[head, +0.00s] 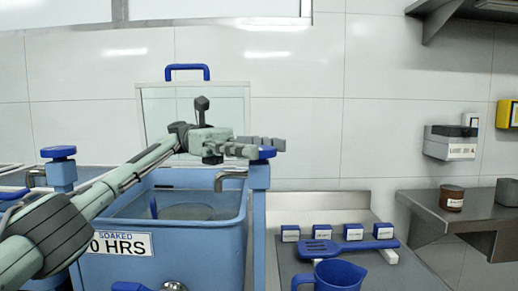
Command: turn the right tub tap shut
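The right tub tap has a blue handle (267,153) on top of a blue post at the tub's right back corner. A grey spout (231,177) bends from the post over the tub (175,263). My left gripper (266,146) reaches in from the left at the handle's height. Its grey fingers lie at the handle, one seeming behind it and one at its near left side, partly hiding it. I cannot tell whether they touch or grip it. My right gripper is not in view.
A similar blue tap (58,152) stands at the tub's left. A clear panel with a blue handle (187,70) rises behind the tub. At the right are a blue jug (338,277), a blue slotted scoop (345,248) and several small blue-topped boxes. A shelf (480,212) holds a brown jar.

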